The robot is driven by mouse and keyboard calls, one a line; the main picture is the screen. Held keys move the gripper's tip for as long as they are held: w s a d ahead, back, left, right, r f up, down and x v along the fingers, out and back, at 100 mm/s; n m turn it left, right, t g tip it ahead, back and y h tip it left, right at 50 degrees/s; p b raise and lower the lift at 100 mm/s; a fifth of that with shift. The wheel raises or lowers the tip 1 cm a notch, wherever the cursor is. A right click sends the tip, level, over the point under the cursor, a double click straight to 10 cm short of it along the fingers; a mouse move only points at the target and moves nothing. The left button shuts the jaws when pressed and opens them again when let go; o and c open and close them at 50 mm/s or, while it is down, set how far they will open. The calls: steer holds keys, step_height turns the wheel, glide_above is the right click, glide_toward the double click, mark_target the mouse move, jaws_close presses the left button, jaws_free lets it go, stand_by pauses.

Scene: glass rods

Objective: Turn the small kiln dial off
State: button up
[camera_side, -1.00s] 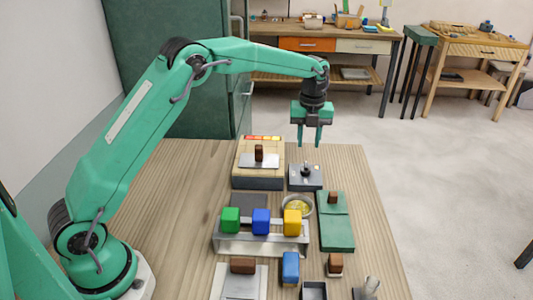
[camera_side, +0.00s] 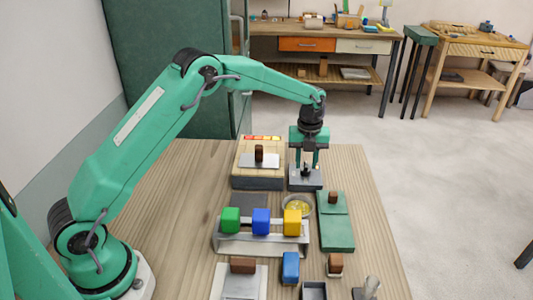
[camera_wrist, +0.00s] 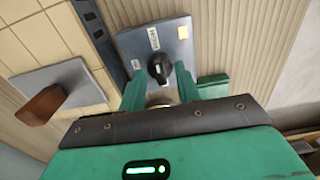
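The kiln dial (camera_wrist: 159,67) is a black knob on a small grey control plate (camera_wrist: 130,42) with white labels and an orange-yellow square in one corner. In the side view the dial (camera_side: 305,170) stands on its grey box (camera_side: 305,184) at the back right of the table. My gripper (camera_side: 306,165) is lowered over the box, pointing down, with one finger on each side of the dial. In the wrist view my gripper (camera_wrist: 158,85) is open, with its green fingertips apart near the knob. I cannot tell whether either finger touches it.
A tiled kiln block (camera_side: 256,183) with a brown-handled plate stands close on the left. A bowl (camera_side: 299,206), a green box (camera_side: 337,234) and a rack (camera_side: 262,243) with coloured blocks stand in front. Bare wood lies to the right.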

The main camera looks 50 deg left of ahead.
jaws_close()
